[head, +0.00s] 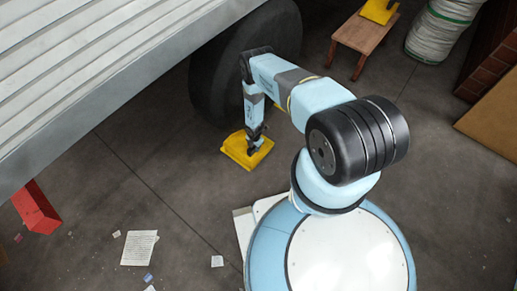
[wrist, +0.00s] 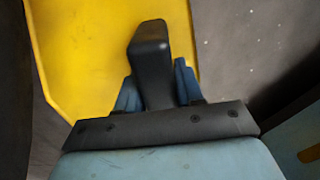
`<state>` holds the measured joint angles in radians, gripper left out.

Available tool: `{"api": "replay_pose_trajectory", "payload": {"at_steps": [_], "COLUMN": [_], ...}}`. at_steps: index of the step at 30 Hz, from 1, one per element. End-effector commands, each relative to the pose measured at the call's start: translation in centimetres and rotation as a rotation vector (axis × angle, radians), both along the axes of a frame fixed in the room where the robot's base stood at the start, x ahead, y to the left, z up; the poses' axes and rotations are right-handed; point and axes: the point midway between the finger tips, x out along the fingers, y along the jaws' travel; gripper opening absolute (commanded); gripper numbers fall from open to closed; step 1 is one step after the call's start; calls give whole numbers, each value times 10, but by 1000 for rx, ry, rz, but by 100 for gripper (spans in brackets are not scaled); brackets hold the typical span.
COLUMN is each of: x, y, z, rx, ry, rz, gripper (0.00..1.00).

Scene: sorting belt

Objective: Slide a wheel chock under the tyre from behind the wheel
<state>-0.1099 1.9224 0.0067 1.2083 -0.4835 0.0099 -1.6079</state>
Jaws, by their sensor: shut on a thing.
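A yellow wheel chock (head: 237,149) lies on the floor at the near side of the dark tyre (head: 215,75); the head view does not show clearly whether the two touch. My gripper (head: 253,148) points down at the chock and is shut on it. In the wrist view the yellow chock (wrist: 85,45) fills the upper left. A black upright part (wrist: 150,60) stands between my blue fingers (wrist: 155,92), which hide part of the grip. A second yellow chock (head: 379,11) rests on a small wooden stool at the top right.
A grey slatted trailer bed (head: 90,70) overhangs the left and top. A wooden stool (head: 362,34), a white coiled roll (head: 440,30) and a cardboard sheet (head: 490,125) stand at the right. A red block (head: 36,208) and paper (head: 139,248) lie at the left.

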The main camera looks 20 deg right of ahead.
Motion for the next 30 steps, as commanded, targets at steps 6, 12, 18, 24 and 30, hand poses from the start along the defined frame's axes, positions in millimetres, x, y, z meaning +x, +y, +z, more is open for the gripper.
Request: {"api": "replay_pose_trajectory", "payload": {"at_steps": [6,12,18,24,30], "x": [14,26,35,40,42], "y": [10,18,25,28,29], "z": [0,0,-1,-1,-1], "rx": [2,2,2,1,1], "ry": [-2,-2,-2,-1,-1], "rz": [-1,-1,-1,0,-1], "gripper": [0,0,0,0,0]}}
